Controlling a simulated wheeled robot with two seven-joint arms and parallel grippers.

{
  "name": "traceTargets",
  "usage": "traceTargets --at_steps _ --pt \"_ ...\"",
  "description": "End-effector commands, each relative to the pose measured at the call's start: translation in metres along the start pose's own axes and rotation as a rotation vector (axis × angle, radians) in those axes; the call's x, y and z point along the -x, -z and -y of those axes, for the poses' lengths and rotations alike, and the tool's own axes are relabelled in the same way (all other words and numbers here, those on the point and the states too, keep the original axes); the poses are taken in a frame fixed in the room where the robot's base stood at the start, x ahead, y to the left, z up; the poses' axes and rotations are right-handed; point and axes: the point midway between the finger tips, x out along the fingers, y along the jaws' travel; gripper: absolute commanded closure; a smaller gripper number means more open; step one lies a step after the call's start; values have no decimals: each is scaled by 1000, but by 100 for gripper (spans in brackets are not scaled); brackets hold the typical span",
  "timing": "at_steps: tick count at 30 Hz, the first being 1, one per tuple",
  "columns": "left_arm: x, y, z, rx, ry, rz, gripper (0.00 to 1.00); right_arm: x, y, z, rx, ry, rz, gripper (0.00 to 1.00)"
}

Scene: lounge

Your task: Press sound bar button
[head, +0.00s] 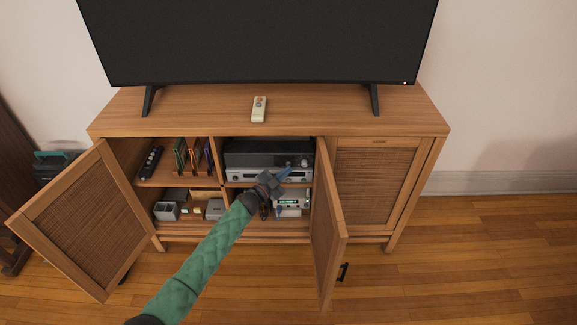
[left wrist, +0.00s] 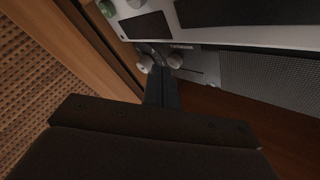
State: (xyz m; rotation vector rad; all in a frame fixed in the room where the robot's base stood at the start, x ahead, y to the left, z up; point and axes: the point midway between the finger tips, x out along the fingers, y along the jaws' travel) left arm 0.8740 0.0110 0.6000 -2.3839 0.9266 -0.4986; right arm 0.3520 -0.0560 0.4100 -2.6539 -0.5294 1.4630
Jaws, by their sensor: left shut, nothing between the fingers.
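A dark unit with a mesh front and knobs at its right end (head: 262,153) lies on top of a silver unit (head: 255,174) in the middle compartment of the cabinet. The dark unit seems to be the sound bar. Its mesh (left wrist: 270,75) and pale round knobs (left wrist: 175,61) also show in the left wrist view, where the silver unit (left wrist: 245,25) appears above it. My left gripper (head: 286,171) is shut and empty in front of these units, near their right end. In the left wrist view the fingers (left wrist: 162,85) point toward the knobs; I cannot tell whether they touch.
The middle door (head: 326,230) stands open close to the right of my left arm. The left door (head: 75,220) is also open. A silver unit with a green display (head: 290,201) sits on the lower shelf. A remote (head: 259,109) lies on the cabinet top below the television (head: 260,40).

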Motion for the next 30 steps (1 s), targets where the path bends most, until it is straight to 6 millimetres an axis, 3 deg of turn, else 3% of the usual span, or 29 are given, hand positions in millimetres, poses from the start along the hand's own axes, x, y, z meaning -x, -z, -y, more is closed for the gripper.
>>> traceTargets --at_steps 30 --pt "-6 -3 5 0 0 0 100 0 -4 0 -1 1 4 41"
